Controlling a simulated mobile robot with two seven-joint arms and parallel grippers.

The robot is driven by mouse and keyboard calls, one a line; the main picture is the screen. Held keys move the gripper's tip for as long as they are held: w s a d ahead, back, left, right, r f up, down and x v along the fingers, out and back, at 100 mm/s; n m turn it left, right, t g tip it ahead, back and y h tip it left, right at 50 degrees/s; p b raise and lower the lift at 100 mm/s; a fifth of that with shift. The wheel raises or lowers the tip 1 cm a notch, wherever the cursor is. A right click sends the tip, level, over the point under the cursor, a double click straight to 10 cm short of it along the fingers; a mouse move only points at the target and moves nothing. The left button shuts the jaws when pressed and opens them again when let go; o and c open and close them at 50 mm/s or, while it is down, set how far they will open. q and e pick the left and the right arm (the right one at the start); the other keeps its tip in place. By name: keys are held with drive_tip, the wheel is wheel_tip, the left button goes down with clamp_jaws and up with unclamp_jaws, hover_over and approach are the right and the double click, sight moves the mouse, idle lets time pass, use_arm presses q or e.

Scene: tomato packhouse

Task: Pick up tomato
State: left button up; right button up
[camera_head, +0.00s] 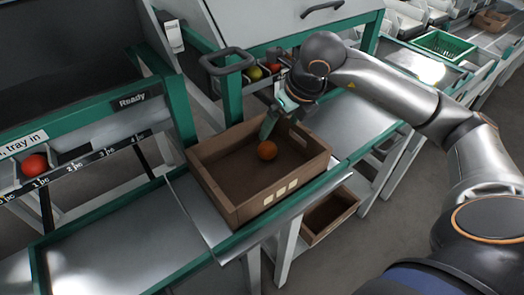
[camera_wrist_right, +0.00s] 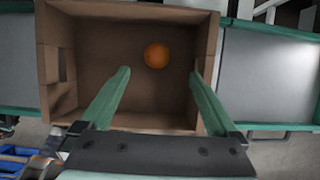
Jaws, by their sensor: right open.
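An orange tomato (camera_head: 267,150) lies on the floor of a brown crate (camera_head: 240,205) on the metal bench. In the right wrist view the tomato (camera_wrist_right: 156,55) lies inside the crate (camera_wrist_right: 48,75), beyond and between the two green fingers. My right gripper (camera_head: 268,124) is over the far side of the crate in the head view. In the wrist view the right gripper (camera_wrist_right: 160,78) is open with nothing between its fingers. My left gripper is not in view.
A red tomato (camera_head: 34,164) sits in a tray at the left. More tomatoes (camera_head: 265,70) are in a holder behind the crate. Another brown crate (camera_head: 328,214) is below the bench. A green basket (camera_head: 444,44) stands at the back right. Bare metal surface (camera_head: 130,240) lies left of the crate.

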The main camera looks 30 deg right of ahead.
sight(268, 145)
drive_tip(key=x, duration=0.7)
drive_tip(key=b+x, duration=0.1)
drive_tip(key=x, duration=0.3)
drive_tip(key=shift+s+a+f, duration=0.15)
drive_tip(key=shift+a+f, duration=0.1)
drive_tip(key=shift+f, duration=0.05)
drive_tip(key=c, duration=0.9)
drive_tip(key=shift+c, duration=0.3)
drive_tip(key=shift+r, duration=0.2)
